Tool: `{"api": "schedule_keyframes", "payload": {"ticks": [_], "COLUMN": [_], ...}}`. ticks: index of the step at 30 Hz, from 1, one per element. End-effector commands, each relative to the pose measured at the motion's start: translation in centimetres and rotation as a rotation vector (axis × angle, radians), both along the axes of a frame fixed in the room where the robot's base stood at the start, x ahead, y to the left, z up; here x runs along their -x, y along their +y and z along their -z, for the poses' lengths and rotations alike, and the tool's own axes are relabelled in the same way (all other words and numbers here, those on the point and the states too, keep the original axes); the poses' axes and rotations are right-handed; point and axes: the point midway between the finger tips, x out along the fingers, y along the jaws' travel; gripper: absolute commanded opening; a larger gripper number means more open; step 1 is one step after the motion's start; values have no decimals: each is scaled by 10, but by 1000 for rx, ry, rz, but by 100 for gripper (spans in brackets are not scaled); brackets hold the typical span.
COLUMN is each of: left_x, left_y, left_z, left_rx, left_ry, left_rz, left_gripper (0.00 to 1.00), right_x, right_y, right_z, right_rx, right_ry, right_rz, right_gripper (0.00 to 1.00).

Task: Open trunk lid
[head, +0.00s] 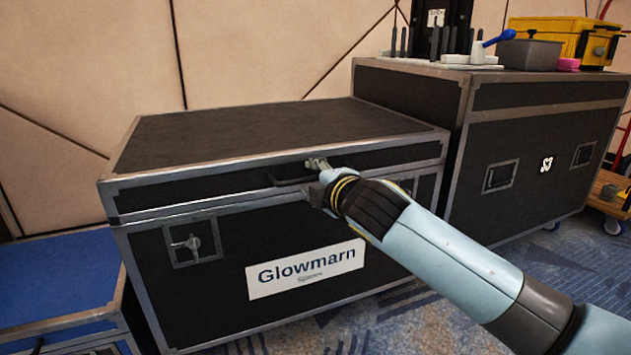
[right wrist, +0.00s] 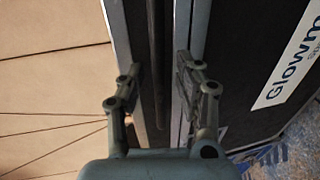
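The black trunk (head: 210,290) with metal edging and a white "Glowmarn" label (head: 305,269) stands in the middle of the head view. Its lid (head: 240,130) is down. A dark handle (head: 288,182) sits on the lid's front edge. My right gripper (head: 317,164) is at this handle, reaching in from the right. In the right wrist view its two fingers (right wrist: 158,72) are apart, one on each side of the dark handle bar (right wrist: 158,35). Whether a finger touches the bar I cannot tell. The gripper hides part of the lid's front edge. My left gripper is not in view.
A second black case (head: 530,150) stands at the right, with tools, a grey bin (head: 530,54) and a yellow box (head: 567,38) on top. A blue-topped case (head: 60,275) is at the lower left. A panelled wall (head: 250,50) is behind the trunk.

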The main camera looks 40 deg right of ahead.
Motion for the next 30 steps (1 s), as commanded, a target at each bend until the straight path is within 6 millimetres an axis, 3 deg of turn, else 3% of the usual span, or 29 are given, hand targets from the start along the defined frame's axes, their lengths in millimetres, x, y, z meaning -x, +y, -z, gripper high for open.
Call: {"api": "schedule_keyframes", "payload": {"ticks": [5,13,30], "left_x": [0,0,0], "left_y": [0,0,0], "left_z": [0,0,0], "left_rx": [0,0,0], "left_ry": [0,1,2], "left_rz": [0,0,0], "left_gripper": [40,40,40], "right_x": [0,0,1], "right_y": [0,0,0], "right_z": [0,0,1], "right_rx": [0,0,0], "right_ry": [0,0,2], "right_rz": [0,0,0], "right_gripper": [34,0,0]}}
